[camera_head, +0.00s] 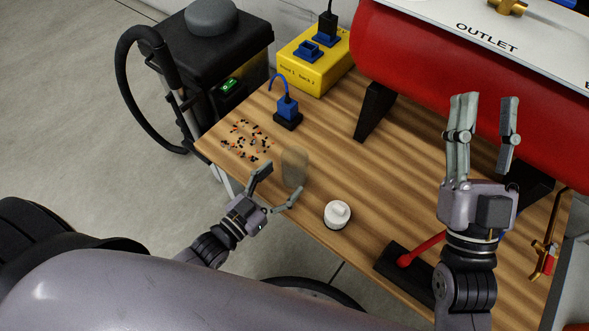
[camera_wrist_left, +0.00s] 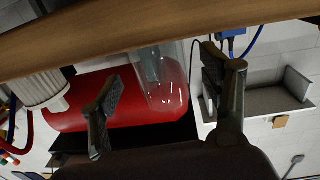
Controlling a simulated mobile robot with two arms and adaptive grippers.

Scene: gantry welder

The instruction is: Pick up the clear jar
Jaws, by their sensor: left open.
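The clear jar (camera_head: 295,166) stands near the front edge of the wooden table in the head view. It looks faint and see-through. In the left wrist view, where the picture appears upside down, the jar (camera_wrist_left: 165,88) shows between the two fingers. My left gripper (camera_head: 281,184) is open at the table edge, its fingertips close to the near side of the jar. I cannot tell whether they touch it. My left gripper (camera_wrist_left: 166,78) looks empty in the wrist view. My right gripper (camera_head: 484,115) is open and empty, above the right part of the table.
A white lidded container (camera_head: 337,215) stands right of the jar. Small scattered pieces (camera_head: 247,140) and a blue plug on a black base (camera_head: 288,112) are behind it to the left. A red tank (camera_head: 440,90) and a yellow box (camera_head: 315,62) stand at the back.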

